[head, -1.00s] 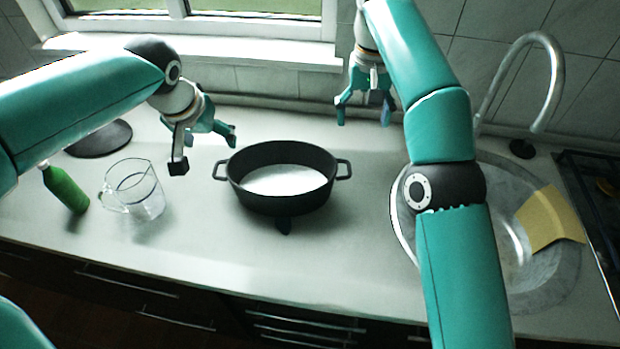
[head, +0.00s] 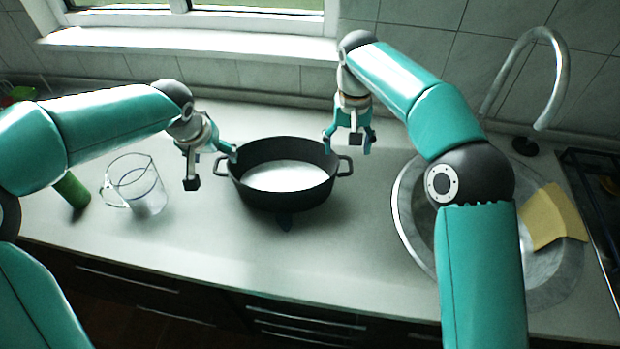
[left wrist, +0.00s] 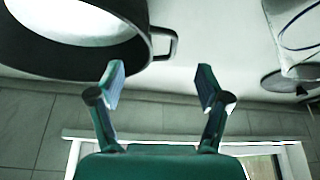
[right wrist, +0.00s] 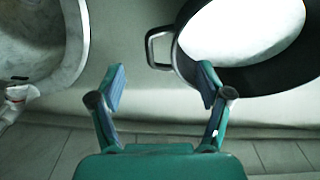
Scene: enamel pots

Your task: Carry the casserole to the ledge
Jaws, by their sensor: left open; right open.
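The black casserole (head: 262,198) stands upright on the counter in the middle of the head view, with pale contents and a loop handle at each side. My left gripper (head: 212,166) is open beside its left handle; in the left wrist view that handle (left wrist: 174,46) lies just beyond the fingertips, between them. My right gripper (head: 347,146) is open by the right handle (head: 346,166); in the right wrist view this handle (right wrist: 151,48) also lies ahead of the open fingers. Neither gripper visibly holds anything. The ledge (head: 190,44) runs under the window behind the counter.
A glass jug (head: 147,190) and a partly hidden green bottle (head: 72,190) stand left of the casserole. The sink (head: 408,215) with its tap (head: 556,75) and a yellow cloth (head: 548,215) are at right. The counter before the casserole is clear.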

